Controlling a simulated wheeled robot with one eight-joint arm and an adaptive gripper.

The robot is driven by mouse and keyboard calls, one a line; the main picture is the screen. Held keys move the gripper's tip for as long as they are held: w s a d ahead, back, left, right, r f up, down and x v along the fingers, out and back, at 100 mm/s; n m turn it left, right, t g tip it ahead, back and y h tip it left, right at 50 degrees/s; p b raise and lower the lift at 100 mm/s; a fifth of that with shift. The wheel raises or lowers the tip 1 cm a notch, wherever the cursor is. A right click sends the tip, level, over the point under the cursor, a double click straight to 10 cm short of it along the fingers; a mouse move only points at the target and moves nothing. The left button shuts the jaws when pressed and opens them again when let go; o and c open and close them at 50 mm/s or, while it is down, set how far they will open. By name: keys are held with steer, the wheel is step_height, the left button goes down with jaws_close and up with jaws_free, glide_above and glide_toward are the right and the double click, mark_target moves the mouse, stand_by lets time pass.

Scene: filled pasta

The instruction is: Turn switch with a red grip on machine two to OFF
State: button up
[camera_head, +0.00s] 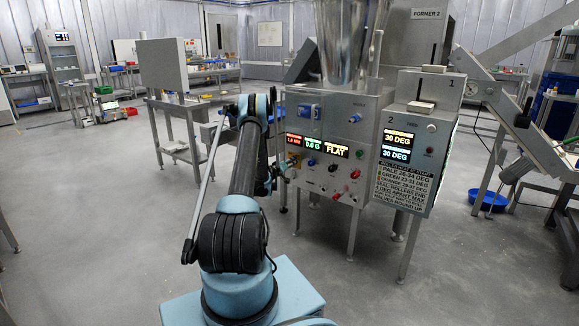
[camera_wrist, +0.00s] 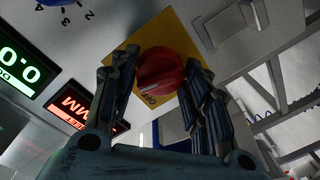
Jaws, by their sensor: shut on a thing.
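The red-grip switch (camera_wrist: 160,72) sits on a yellow plate (camera_wrist: 183,38) in the wrist view. My gripper (camera_wrist: 160,84) has one finger on each side of the red grip and is shut on it. Small dark lettering shows on the plate just below the grip, but I cannot read the switch's position with certainty. In the head view the yellow plate (camera_head: 294,159) is at the left end of the control panel (camera_head: 335,186), on the machine under the FORMER 2 sign (camera_head: 426,14). My arm partly covers that end, and the red grip is hard to make out there.
Green and red displays (camera_wrist: 18,62) lie left of the switch in the wrist view, with a blue dial (camera_wrist: 62,3) above. The panel carries several other knobs and red buttons (camera_head: 355,174). A grey box with two displays (camera_head: 398,144) stands to the right. Open floor (camera_head: 110,230) lies left.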

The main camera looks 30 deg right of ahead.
steer(key=n+g, duration=0.1)
steer(key=n, duration=1)
steer(key=shift+w, duration=0.1)
steer(key=shift+a+n, duration=0.1)
steer(key=shift+n, duration=0.3)
stand_by(0.3)
steer(key=o, duration=1.1)
steer(key=shift+c, duration=0.2)
steer(key=shift+a, duration=0.1)
steer(key=v, duration=1.1)
steer(key=shift+a, duration=0.4)
